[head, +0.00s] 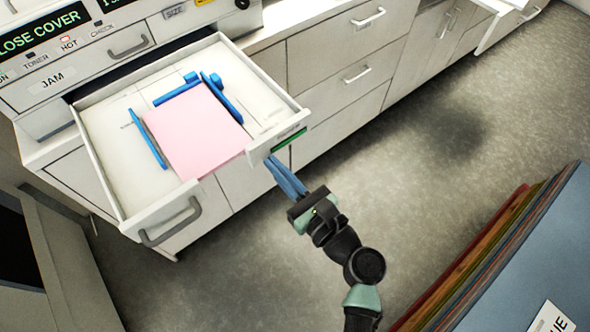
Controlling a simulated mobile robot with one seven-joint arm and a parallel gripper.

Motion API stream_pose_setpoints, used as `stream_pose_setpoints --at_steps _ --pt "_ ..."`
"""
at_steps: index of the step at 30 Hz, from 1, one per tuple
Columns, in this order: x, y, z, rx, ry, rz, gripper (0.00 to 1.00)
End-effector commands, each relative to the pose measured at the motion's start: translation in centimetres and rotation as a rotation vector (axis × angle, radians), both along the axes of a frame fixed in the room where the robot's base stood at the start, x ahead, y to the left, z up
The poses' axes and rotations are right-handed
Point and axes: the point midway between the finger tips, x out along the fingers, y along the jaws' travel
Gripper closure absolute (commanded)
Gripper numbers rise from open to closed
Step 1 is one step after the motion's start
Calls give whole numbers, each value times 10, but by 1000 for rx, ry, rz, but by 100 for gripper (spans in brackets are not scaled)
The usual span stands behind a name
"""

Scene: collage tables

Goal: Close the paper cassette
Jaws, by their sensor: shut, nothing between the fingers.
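The paper cassette (92,160) is a white drawer pulled far out of the copier at the upper left. A stack of pink paper (195,133) lies in it between blue guides (148,138). A grey handle (171,224) is on its front at the lower left, and a green label (289,139) is at the front's right end. My gripper (272,160) is shut and empty, its blue fingers close to the front near the green label. I cannot tell whether the fingertips touch it.
The copier (50,75) has a panel reading "CLOSE COVER" and a "JAM" label. White cabinets (345,62) with handles run along the back. A stack of large boards (530,240) stands at the lower right. The grey floor (440,150) between is clear.

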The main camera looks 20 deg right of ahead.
Motion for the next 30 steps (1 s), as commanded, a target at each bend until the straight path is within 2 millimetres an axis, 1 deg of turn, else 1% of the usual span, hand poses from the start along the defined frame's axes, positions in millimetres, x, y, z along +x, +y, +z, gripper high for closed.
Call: stream_pose_setpoints --at_steps 1,3,6,17,20,23,26,29,30 --pt "6 2 1 0 0 1 100" --pt "11 3 1 0 0 1 100" --pt "14 4 0 1 1 1 100" --pt "15 4 0 0 0 0 100" --pt "18 5 0 0 0 1 100" --pt "26 7 0 0 -2 1 100" --pt "39 11 0 0 -3 3 100" --pt "59 17 0 0 -3 4 100" --pt "68 19 0 -1 -4 4 100"
